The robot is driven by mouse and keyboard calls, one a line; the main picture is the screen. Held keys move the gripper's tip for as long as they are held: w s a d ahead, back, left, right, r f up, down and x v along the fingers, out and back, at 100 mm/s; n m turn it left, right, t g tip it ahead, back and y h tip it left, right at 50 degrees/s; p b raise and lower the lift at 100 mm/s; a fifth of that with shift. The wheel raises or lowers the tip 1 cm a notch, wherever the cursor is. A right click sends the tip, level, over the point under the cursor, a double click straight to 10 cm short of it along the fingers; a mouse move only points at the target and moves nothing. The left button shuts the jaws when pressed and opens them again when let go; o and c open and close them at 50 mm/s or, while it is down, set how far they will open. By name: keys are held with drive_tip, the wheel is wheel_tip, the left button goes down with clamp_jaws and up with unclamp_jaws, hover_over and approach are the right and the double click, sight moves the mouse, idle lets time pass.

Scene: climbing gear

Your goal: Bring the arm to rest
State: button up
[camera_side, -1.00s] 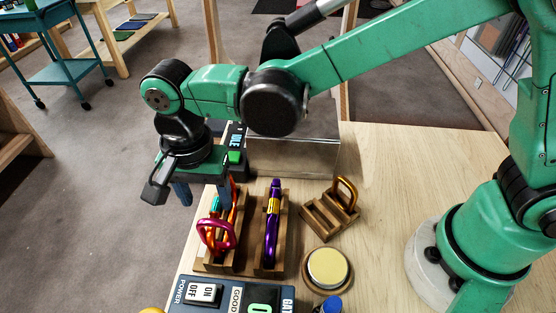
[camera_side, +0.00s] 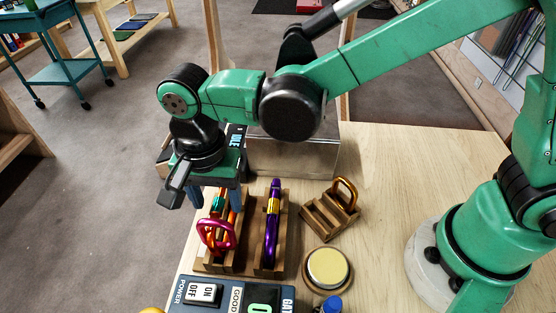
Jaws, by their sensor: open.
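My gripper (camera_side: 216,198) hangs from my green arm at the left part of the table, with its fingers pointing down. The fingers stand apart and I see nothing between them in the grip. It is above or just behind the left wooden rack (camera_side: 245,262), which holds a pink carabiner (camera_side: 203,238) and orange gear; the exact gap is hard to tell. The second wooden rack (camera_side: 281,240) beside it holds a purple carabiner (camera_side: 270,236) with a yellow band.
A small wooden holder (camera_side: 318,224) with a gold carabiner (camera_side: 348,190) stands to the right. A round yellow-topped disc (camera_side: 328,268) and a control panel (camera_side: 227,295) are in front. A metallic box (camera_side: 300,158) stands behind.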

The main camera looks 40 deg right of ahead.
drive_tip(key=shift+a+f, duration=0.1)
drive_tip(key=shift+f, duration=1.1)
drive_tip(key=shift+w+a, duration=0.5)
drive_tip(key=shift+r, duration=0.1)
drive_tip(key=shift+r, duration=1.3)
drive_tip(key=shift+s+d, duration=0.55)
